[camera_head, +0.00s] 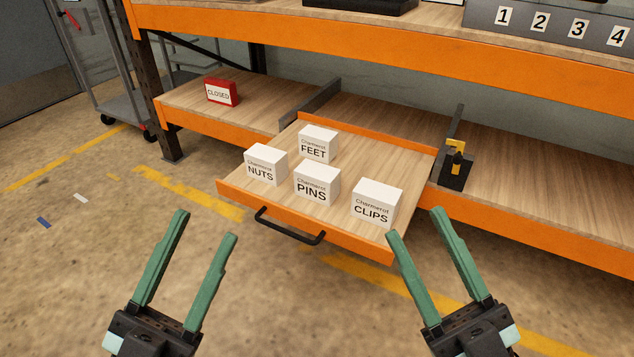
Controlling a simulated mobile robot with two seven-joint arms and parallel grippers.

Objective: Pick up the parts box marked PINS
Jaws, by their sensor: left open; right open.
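The parts box marked PINS (315,184) is a white box with black lettering. It stands upright on the wooden tray (262,203), which has an orange rim and a black front handle. NUTS (265,165) stands to its left, FEET (317,144) behind it, and CLIPS (376,204) to its right. My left gripper (208,224) is open and empty, in front of the tray to the left. My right gripper (414,222) is open and empty, near the tray's front right corner. Neither gripper touches a box.
The tray juts out from the lower shelf of an orange-edged rack (560,222). A red box marked CLOSED (222,92) stands on the shelf at left. A black holder with a yellow item (455,165) stands right of the tray. The upper shelf (400,40) overhangs behind.

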